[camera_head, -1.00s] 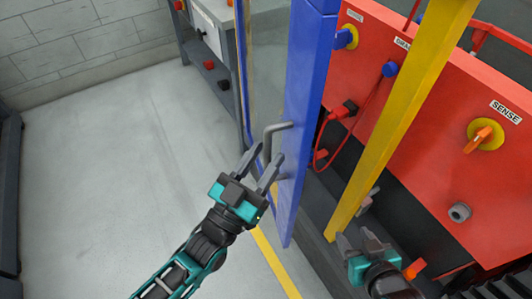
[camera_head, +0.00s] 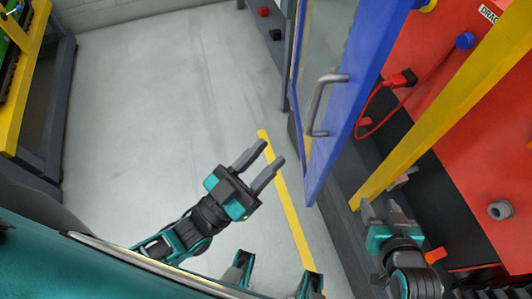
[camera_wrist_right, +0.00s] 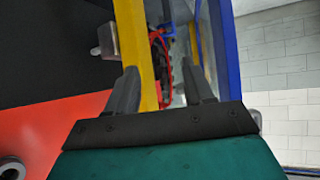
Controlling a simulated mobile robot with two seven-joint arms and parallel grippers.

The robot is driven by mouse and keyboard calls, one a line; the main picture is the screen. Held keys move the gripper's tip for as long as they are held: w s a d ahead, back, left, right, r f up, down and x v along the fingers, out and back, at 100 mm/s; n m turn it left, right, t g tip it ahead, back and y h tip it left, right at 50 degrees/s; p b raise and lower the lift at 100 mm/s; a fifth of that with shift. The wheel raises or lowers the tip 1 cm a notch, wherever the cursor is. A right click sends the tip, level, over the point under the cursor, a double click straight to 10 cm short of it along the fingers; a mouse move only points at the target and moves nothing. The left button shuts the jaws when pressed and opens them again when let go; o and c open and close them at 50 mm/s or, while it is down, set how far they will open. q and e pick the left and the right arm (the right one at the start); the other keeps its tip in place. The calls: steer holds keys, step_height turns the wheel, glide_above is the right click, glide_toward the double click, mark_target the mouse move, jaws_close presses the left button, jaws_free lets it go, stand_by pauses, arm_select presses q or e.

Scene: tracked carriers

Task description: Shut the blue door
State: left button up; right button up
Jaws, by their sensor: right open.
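The blue door (camera_head: 362,70) stands open, swung out from the red cabinet (camera_head: 455,120). Its grey bar handle (camera_head: 318,104) is on the face toward the left. My left gripper (camera_head: 270,152) is open and empty, to the lower left of the handle and apart from it. My right gripper (camera_head: 382,207) is open near the foot of the yellow post (camera_head: 450,105), to the right of the door's lower corner. In the right wrist view its fingers (camera_wrist_right: 160,88) are apart with nothing between them, and the blue door (camera_wrist_right: 231,50) shows to their right.
A red cable (camera_head: 385,105) and plug hang at the cabinet front. A yellow line (camera_head: 290,210) runs along the floor. A yellow frame (camera_head: 28,75) stands at the far left, and a grey stand (camera_head: 287,60) behind the door. The grey floor (camera_head: 150,120) at left is clear.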

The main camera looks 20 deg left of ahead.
arm_select(q)
steer(key=shift+w+d+f+m+g+h+b, duration=0.15)
steer(key=shift+w+d+m+g+h+b, duration=0.15)
steer(key=shift+d+m+g+h+b, duration=0.4)
steer(key=shift+c, duration=1.4)
steer(key=f+m+g+h+b, duration=0.1)
steer(key=g+h, duration=0.1)
steer(key=w+f+m+g+h+b, duration=0.1)
steer(key=m+g, duration=0.1)
steer(key=f+m+g+h+b, duration=0.1)
steer(key=g+h, duration=0.1)
steer(key=shift+w+d+m+h, duration=0.3)
steer(key=shift+w+d, duration=0.05)
jaws_close()
steer(key=m+g+y+b, duration=0.2)
steer(key=g+b, duration=0.2)
steer(key=g, duration=0.2)
glide_toward(323, 148)
steer(key=b+x, duration=0.1)
steer(key=x, duration=0.5)
steer(key=shift+w+d, duration=0.1)
steer(key=shift+d, duration=0.3)
arm_select(e)
step_height(323, 148, down, 6)
steer(key=w+a, duration=0.1)
steer(key=a, duration=0.1)
steer(key=shift+y, duration=0.3)
steer(key=shift+a, duration=0.1)
